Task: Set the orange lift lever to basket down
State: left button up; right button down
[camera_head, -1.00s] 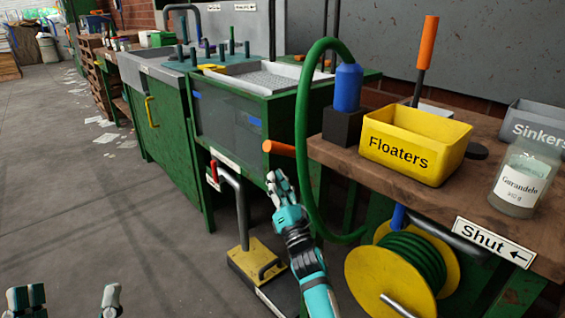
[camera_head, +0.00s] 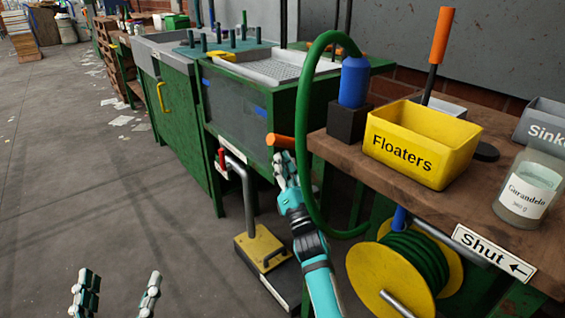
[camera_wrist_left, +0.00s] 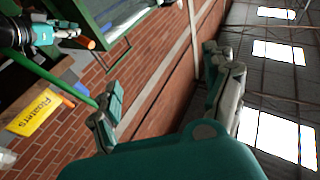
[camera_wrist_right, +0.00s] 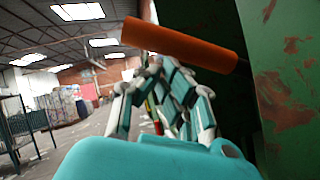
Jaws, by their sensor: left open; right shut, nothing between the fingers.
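A horizontal orange handle (camera_head: 281,141) sticks out by the green tank's front corner, left of the wooden bench. It shows large in the right wrist view (camera_wrist_right: 180,44) and small in the left wrist view (camera_wrist_left: 89,43). A second orange handle (camera_head: 441,35) stands upright on a dark rod behind the yellow bin. My right gripper (camera_head: 284,170) is shut and empty, just below the horizontal handle. Whether it touches the handle is unclear. My left gripper (camera_head: 118,293) is open and empty over the floor at the lower left, far from both handles.
A green hose (camera_head: 304,150) loops beside my right gripper, down to a yellow reel (camera_head: 385,285). The wooden bench (camera_head: 375,180) carries the yellow Floaters bin (camera_head: 420,150) and a jar (camera_head: 530,195).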

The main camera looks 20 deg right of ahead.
aim_at(287, 145)
jog(key=shift+m+h, duration=0.3)
jog(key=shift+h, duration=0.1)
jog(key=r+p, duration=0.1)
jog(key=d+r+p, duration=0.1)
jog(key=r, duration=0.1)
jog(key=r+p, duration=0.1)
jog(key=shift+w+d+r, duration=0.2)
jog(key=shift+w+d, duration=0.05)
jog(key=shift+w, duration=0.05)
pick_arm(q)
jog(key=s+a+f+g+y+p, duration=0.1)
jog(key=s+a+f+g+y, duration=0.1)
jog(key=s+f+g, duration=0.2)
jog(key=s+a+f+g+y, duration=0.2)
jog(key=s+f+g, duration=0.2)
jog(key=f+g, duration=0.4)
notch_tip(287, 145, down, 6)
jog(key=shift+a+r+n+g+p, duration=0.2)
jog(key=shift+a+n+g+p, duration=0.1)
jog(key=shift+a+p, duration=0.05)
pick_arm(e)
jog(key=shift+w+d+r+m+h, duration=0.1)
jog(key=shift+d+r+m+h, duration=0.35)
jog(key=shift+r+m, duration=0.35)
jog(key=shift+f, duration=0.1)
